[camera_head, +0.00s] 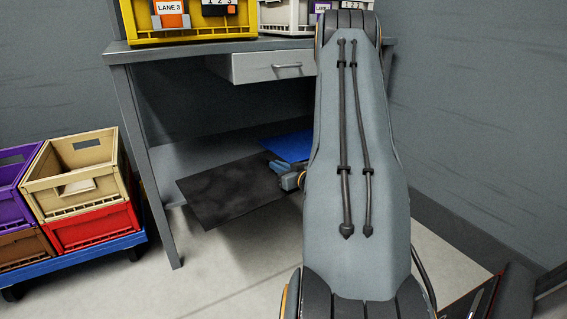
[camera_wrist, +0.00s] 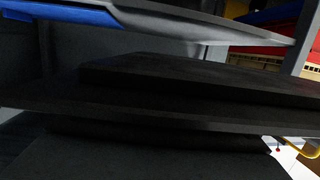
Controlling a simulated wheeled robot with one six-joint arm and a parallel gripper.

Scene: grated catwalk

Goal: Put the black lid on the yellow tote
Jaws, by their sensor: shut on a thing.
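The yellow tote (camera_head: 195,35) stands on the bench top at the upper left, with a "LANE 3" label; its upper part is cut off by the frame. The black lid (camera_head: 228,190) is a flat dark panel, roughly level, below the bench top in the open space under the drawer. My gripper (camera_head: 277,168) is at the lid's right edge, partly hidden behind my arm, and is shut on the lid. In the wrist view the black lid (camera_wrist: 190,85) fills the middle, close up; the fingertips cannot be clearly told there.
A blue lid (camera_head: 290,146) lies behind the black one. The bench (camera_head: 255,45) has a drawer (camera_head: 265,66) and a leg (camera_head: 150,165) near the lid. A white tote (camera_head: 285,14) stands beside the yellow one. Stacked crates (camera_head: 80,185) sit on a blue dolly (camera_head: 85,250) at left.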

